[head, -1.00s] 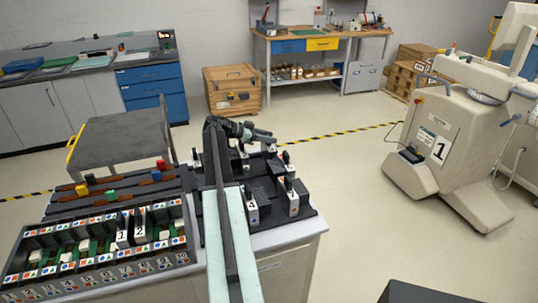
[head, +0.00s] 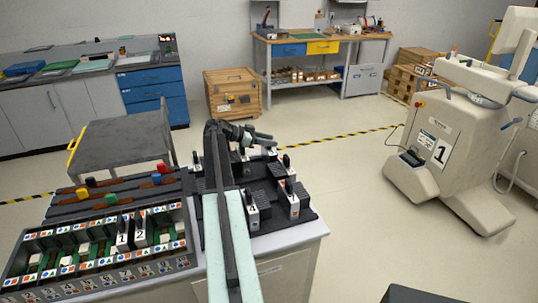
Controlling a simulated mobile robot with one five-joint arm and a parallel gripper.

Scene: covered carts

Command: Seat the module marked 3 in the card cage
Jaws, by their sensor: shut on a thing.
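The card cage (head: 190,247) stands at the lower left, a long dark rack with several numbered slots. Modules marked 1 (head: 122,236) and 2 (head: 139,232) stand upright in it. A black tray (head: 312,216) on the right holds more upright light modules with black handles. One at the front (head: 252,216) seems marked 4; the mark on the one right of it (head: 294,206) is too small to read, so I cannot tell which is 3. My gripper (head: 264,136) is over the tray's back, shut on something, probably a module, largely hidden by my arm.
Red, blue, yellow and green blocks sit on dark rails behind the cage. A grey cart (head: 120,145) with a yellow handle stands behind. A wooden crate (head: 232,92) and workbench are farther back. A beige machine (head: 440,150) stands right, with open floor before it.

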